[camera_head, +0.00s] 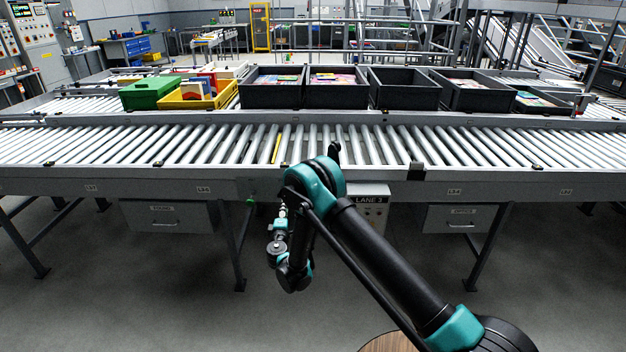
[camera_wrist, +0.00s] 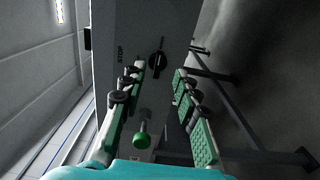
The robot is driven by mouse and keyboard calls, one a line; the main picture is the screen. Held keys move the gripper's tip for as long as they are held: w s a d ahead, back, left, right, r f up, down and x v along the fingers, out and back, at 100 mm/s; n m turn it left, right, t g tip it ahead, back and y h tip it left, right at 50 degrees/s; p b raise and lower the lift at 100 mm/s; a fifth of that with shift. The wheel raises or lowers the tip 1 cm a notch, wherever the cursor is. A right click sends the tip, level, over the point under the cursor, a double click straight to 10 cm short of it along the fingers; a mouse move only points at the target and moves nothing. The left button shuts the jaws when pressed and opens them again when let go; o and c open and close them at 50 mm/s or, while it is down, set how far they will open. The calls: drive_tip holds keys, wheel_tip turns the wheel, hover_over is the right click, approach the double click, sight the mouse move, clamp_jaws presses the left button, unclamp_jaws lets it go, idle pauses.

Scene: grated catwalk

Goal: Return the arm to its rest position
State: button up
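My arm reaches out from the lower right in the head view, bends at a teal elbow and folds down in front of the conveyor. My gripper (camera_head: 283,212) is small there, left of the elbow and close to the conveyor's front side. In the wrist view my gripper (camera_wrist: 159,70) shows two green-padded fingers standing apart with no object held between them. A green knob (camera_wrist: 142,137) on a short stem appears between the fingers in that view; whether it touches them I cannot tell.
A grey panel marked STOP with a black rotary switch (camera_wrist: 157,62) lies beyond the fingers. The roller conveyor (camera_head: 470,145) spans the front. Behind are black crates (camera_head: 272,95), a green box (camera_head: 148,93) and a yellow bin (camera_head: 190,103). Drawers (camera_head: 168,216) hang below. Open floor lies in front.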

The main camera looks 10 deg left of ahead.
drive_tip(key=w+d+r+m+g+h, duration=0.1)
drive_tip(key=w+d+r+m+h, duration=0.3)
drive_tip(key=d, duration=0.6)
drive_tip(key=d+r+m+g+h, duration=0.1)
drive_tip(key=d+r+m+g, duration=0.1)
drive_tip(key=d+r, duration=0.6)
drive_tip(key=w+d+r+m+g+h, duration=0.1)
drive_tip(key=w+d+r+m+h, duration=0.15)
drive_tip(key=d, duration=0.95)
drive_tip(key=s+d+r+m+g, duration=0.2)
drive_tip(key=s+d+m+g, duration=0.15)
drive_tip(key=s+d, duration=0.7)
drive_tip(key=s+d+r+m+g, duration=0.2)
drive_tip(key=s+d+m+g, duration=0.15)
drive_tip(key=s+d, duration=0.7)
drive_tip(key=s+d+f+m+g+y, duration=0.1)
drive_tip(key=s+d+f+m, duration=0.1)
drive_tip(key=s, duration=0.7)
drive_tip(key=s+d+f+m+g+y, duration=0.1)
drive_tip(key=s+d+m+y, duration=0.1)
drive_tip(key=s, duration=0.7)
drive_tip(key=shift+s+d+f+m, duration=0.15)
drive_tip(key=shift+s+f+m, duration=0.25)
drive_tip(key=shift+m, duration=0.15)
